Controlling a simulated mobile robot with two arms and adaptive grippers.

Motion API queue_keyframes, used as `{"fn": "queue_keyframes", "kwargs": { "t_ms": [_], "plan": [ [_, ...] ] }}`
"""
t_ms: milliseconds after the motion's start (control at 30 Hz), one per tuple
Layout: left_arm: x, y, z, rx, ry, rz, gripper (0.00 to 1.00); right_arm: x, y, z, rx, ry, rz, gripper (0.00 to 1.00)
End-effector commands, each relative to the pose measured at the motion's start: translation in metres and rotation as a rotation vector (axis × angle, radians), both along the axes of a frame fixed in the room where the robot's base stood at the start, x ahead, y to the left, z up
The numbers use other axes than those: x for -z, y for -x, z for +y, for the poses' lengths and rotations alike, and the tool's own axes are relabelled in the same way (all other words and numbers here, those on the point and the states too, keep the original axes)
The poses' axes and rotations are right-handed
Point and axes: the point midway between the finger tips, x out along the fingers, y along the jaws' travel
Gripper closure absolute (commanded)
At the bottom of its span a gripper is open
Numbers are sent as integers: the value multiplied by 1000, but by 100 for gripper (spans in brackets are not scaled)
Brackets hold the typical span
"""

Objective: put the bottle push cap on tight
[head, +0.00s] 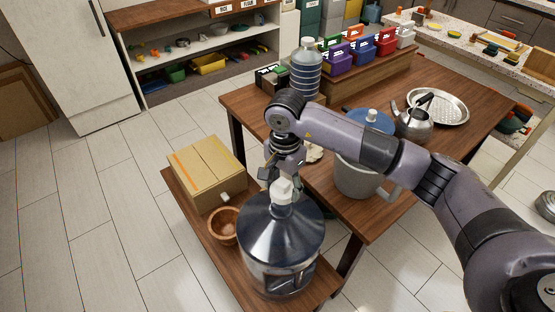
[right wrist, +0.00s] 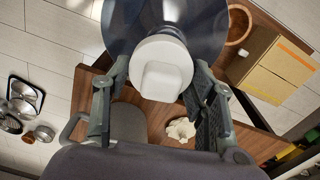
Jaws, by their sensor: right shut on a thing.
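The big dark, glossy bottle (head: 262,222) stands upright on a low wooden shelf at the bottom centre of the head view. Its shoulder also shows at the top of the right wrist view (right wrist: 205,25). The white push cap (head: 281,192) is at the bottle's neck, and its round body with a squarish top shows in the right wrist view (right wrist: 162,78). My right gripper (head: 284,182) comes down from above, its fingers on both sides of the cap and shut on it. Whether the cap is fully seated cannot be told. My left gripper is out of view.
A cardboard box (head: 205,168) and a wooden bowl (head: 223,226) stand left of the bottle. A higher wooden table (head: 385,205) at the right holds a grey pot (head: 355,180), a kettle (head: 414,125), a round tray (head: 438,106) and a clear bottle (head: 306,72). The floor at left is clear.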

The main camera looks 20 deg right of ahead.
Motion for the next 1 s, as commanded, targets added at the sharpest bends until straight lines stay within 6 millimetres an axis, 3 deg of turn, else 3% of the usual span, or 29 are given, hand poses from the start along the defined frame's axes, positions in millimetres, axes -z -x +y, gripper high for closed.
{"fn": "queue_keyframes", "kwargs": {
  "t_ms": [33, 233, 800, 1000],
  "plan": [
    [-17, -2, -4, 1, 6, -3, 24, -9, -3, 2, 60, -1, 5, 65],
    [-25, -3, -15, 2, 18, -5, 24, -5, -11, 3, 190, 0, 0, 65],
    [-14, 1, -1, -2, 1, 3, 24, -1, -11, 4, 194, 1, -2, 65],
    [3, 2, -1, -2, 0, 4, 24, 16, -11, 3, 195, 1, -1, 65]
  ]
}}
